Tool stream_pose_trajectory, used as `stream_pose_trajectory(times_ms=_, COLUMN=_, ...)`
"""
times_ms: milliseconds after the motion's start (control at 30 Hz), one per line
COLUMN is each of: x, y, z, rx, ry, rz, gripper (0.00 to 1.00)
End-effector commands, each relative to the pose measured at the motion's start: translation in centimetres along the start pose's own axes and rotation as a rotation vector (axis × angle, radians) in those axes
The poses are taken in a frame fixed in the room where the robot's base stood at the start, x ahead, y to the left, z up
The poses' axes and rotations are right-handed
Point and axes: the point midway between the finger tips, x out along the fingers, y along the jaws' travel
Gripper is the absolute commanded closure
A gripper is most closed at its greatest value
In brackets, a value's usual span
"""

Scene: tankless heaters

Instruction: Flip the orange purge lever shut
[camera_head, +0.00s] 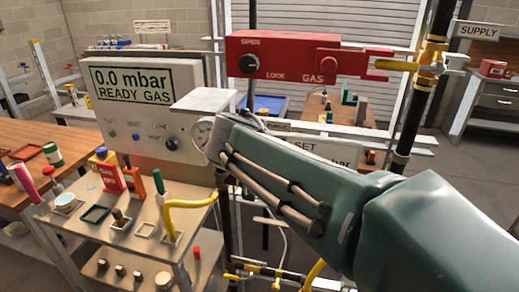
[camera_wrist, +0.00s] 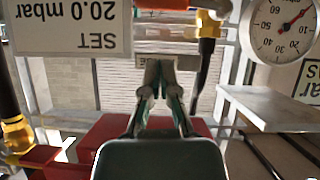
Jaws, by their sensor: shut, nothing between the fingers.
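An orange bar (camera_head: 395,65) sticks out to the left from the yellow-fitted valve on the black upright pipe, beside the red gas box (camera_head: 295,58). In the wrist view, which is upside down, an orange-red piece (camera_wrist: 160,4) is cut by the top edge, beside a yellow fitting (camera_wrist: 209,24). I cannot tell which is the purge lever. My gripper (camera_wrist: 160,70) is shut and empty, its fingers below the orange-red piece in that picture, apart from it. In the head view my arm crosses the middle and the fingers are hidden.
The SET 20.0 mbar panel (camera_wrist: 68,25) and a round gauge (camera_wrist: 284,28) flank my gripper. A grey display box (camera_head: 135,100) stands left in the head view, above a cart (camera_head: 185,195) with several small items. Black pipes and metal rails surround the arm.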

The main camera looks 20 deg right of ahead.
Motion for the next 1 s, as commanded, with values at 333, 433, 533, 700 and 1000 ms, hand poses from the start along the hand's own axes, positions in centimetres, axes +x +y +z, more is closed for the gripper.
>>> stream_pose_trajectory(times_ms=333, x=-6.4, y=0.5, z=-0.1, rx=0.003, ry=0.0, rz=-0.003, gripper=1.0)
stream_pose_trajectory(times_ms=433, x=-7.3, y=0.4, z=0.0, rx=0.001, ry=0.0, rz=-0.001, gripper=1.0)
stream_pose_trajectory(times_ms=533, x=-7.6, y=0.4, z=0.1, rx=0.0, ry=-0.001, rz=0.0, gripper=1.0)
stream_pose_trajectory(times_ms=700, x=-7.6, y=0.4, z=0.1, rx=0.001, ry=-0.001, rz=0.001, gripper=1.0)
stream_pose_trajectory(times_ms=1000, x=-7.5, y=0.7, z=0.3, rx=-0.004, ry=-0.01, rz=0.0, gripper=1.0)
